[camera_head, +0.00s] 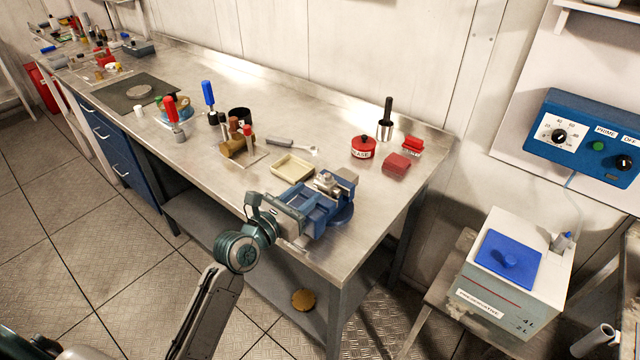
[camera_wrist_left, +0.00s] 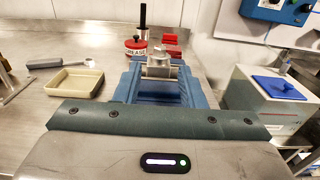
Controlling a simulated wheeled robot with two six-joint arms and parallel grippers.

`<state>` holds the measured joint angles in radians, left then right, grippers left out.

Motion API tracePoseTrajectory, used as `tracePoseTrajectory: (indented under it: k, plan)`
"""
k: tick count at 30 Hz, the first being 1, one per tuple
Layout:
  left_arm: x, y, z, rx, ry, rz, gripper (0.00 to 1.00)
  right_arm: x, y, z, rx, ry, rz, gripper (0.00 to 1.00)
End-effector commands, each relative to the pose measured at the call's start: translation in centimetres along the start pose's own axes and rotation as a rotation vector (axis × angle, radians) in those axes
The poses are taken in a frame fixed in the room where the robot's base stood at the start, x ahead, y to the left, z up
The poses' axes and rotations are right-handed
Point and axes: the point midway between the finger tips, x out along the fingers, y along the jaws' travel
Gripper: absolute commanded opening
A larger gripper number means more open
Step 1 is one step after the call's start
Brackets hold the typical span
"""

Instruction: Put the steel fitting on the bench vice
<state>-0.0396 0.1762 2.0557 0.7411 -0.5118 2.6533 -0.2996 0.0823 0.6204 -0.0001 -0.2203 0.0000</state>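The blue bench vice (camera_head: 312,207) is near the front right edge of the steel bench, and it is also in the left wrist view (camera_wrist_left: 150,92). A small silvery piece that looks like the steel fitting (camera_head: 327,184) sits on top of the vice toward its back. It also shows in the left wrist view (camera_wrist_left: 160,64), with no finger seen touching it. My left gripper (camera_head: 268,214) is at the front left of the vice, close to it. Its fingertips are hidden in both views, so I cannot see its opening. My right gripper is out of view.
A cream tray (camera_head: 292,167) lies just left of the vice. Behind are a red grease tin (camera_head: 363,147), a red block (camera_head: 396,164) and a dark-handled tool in a steel cup (camera_head: 385,125). A white tank with a blue lid (camera_head: 510,255) stands right of the bench.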

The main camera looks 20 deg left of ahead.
Motion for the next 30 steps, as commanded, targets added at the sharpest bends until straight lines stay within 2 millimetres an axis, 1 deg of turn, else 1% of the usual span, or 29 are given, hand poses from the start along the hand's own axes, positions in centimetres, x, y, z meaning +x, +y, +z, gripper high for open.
tracePoseTrajectory:
  k: [1, 3, 6, 9, 30]
  plan:
    - [-1.0, -0.1, 0.0, 0.005, 0.001, -0.002, 0.36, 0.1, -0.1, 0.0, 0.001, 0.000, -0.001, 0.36]
    - [-2.0, 0.0, 0.1, 0.003, -0.001, 0.000, 0.36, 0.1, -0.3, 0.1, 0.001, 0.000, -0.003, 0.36]
    - [-2.9, 0.0, 0.2, 0.003, -0.002, 0.000, 0.36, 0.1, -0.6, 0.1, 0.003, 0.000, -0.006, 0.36]
    - [-3.4, 0.0, 0.3, 0.003, -0.005, 0.000, 0.36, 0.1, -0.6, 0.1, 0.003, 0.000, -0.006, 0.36]
    - [-3.5, 0.0, 0.4, 0.002, -0.007, 0.000, 0.36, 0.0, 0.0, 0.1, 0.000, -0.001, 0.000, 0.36]
